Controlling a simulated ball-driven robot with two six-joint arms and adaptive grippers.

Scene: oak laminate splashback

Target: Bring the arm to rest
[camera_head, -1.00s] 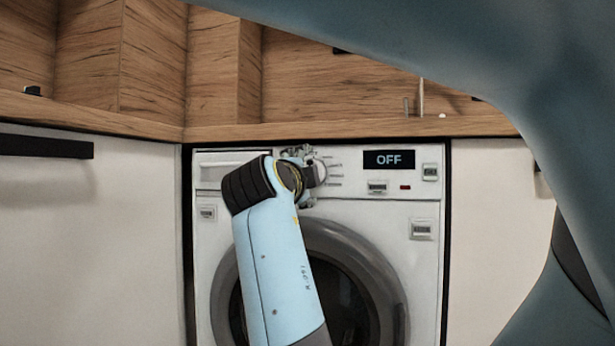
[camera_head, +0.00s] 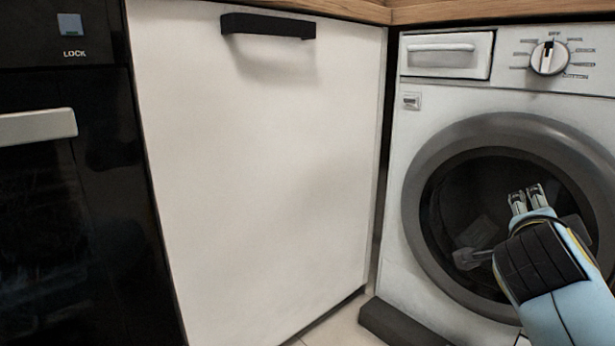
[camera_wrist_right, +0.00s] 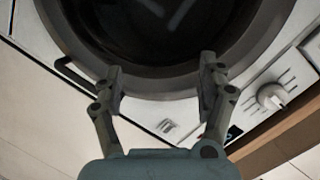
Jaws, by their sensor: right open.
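My right gripper (camera_head: 526,199) is in front of the washing machine's round door, at the right of the head view. In the right wrist view my right gripper (camera_wrist_right: 161,88) has its two fingers apart with nothing between them. The washing machine (camera_head: 393,262) is white with a grey door ring and dark glass. Its dial (camera_head: 549,58) is at the top right and also shows in the right wrist view (camera_wrist_right: 272,97). The right gripper is well below the dial. My left gripper is not in view.
A white cabinet door (camera_head: 255,170) with a black handle (camera_head: 268,26) fills the middle. A black oven (camera_head: 80,210) with a pale handle stands at the left. A wooden worktop edge (camera_head: 450,10) runs above. A dark plinth piece (camera_head: 395,325) lies by the floor.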

